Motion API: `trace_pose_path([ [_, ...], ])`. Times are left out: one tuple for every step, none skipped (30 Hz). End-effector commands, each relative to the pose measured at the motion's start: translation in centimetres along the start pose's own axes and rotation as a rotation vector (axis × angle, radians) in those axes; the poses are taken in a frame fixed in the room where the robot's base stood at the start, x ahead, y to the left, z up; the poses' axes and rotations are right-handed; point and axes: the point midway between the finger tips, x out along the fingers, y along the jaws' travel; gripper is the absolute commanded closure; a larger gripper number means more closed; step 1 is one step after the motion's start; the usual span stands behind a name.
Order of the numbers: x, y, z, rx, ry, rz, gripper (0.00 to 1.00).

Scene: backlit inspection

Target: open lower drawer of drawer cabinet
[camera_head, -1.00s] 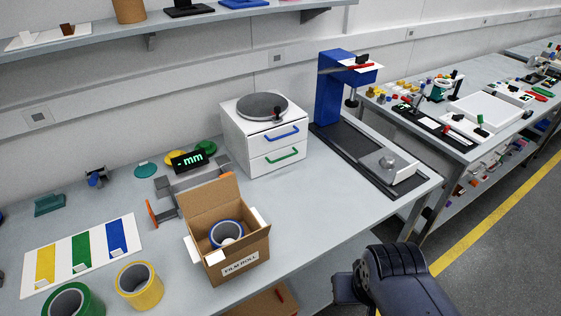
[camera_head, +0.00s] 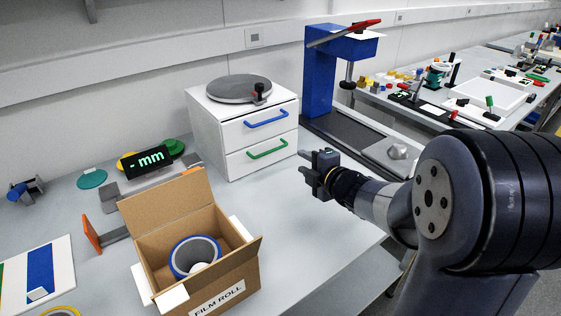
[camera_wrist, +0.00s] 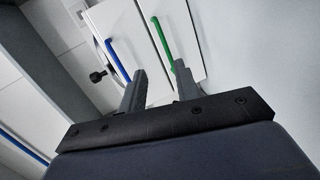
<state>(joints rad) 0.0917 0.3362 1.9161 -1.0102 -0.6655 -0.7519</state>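The white drawer cabinet (camera_head: 208,138) stands on the grey bench against the wall. Its upper drawer has a blue handle (camera_head: 266,118) and its lower drawer (camera_head: 240,166) has a green handle (camera_head: 267,148). Both drawers look shut. My gripper (camera_head: 305,162) is in front of the cabinet, to the right of the green handle and apart from it. In the wrist view its two fingers (camera_wrist: 160,80) are spread with nothing between them. The green handle (camera_wrist: 162,42) lies ahead near the right finger, and the blue handle (camera_wrist: 118,60) lies ahead of the left finger.
A round grey plate (camera_head: 238,88) sits on the cabinet. An open cardboard box (camera_head: 228,283) holding a roll stands at the front left. A blue stand (camera_head: 318,85) is right of the cabinet. The bench before the drawers is mostly clear.

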Motion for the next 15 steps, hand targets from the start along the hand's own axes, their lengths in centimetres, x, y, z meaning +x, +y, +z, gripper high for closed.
trace_pose_path([
  [0.8, -1.1, -0.3, -0.033, 0.038, 0.009, 0.69],
  [1.0, -1.3, -0.6, -0.051, 0.058, 0.015, 0.69],
  [1.3, -1.4, -0.8, -0.07, 0.079, 0.022, 0.69],
  [1.4, -1.5, -1.0, -0.081, 0.092, 0.025, 0.69],
  [1.5, -1.5, -1.1, -0.089, 0.102, 0.028, 0.69],
  [1.6, -1.6, -1.2, -0.096, 0.11, 0.031, 0.69],
  [1.8, -1.5, -1.3, -0.099, 0.115, 0.032, 0.69],
  [1.9, -1.5, -1.4, -0.101, 0.117, 0.033, 0.69],
  [2.3, -1.5, -1.5, -0.102, 0.119, 0.033, 0.69],
  [2.6, -1.5, -1.5, -0.102, 0.12, 0.033, 0.69],
  [3.0, -1.4, -1.6, -0.102, 0.12, 0.033, 0.69],
  [3.5, -1.4, -1.6, -0.101, 0.119, 0.033, 0.69],
  [4.0, -1.4, -1.7, -0.101, 0.12, 0.033, 0.69],
  [4.6, -1.4, -1.8, -0.101, 0.12, 0.032, 0.69],
  [5.3, -1.4, -1.9, -0.101, 0.119, 0.032, 0.69],
])
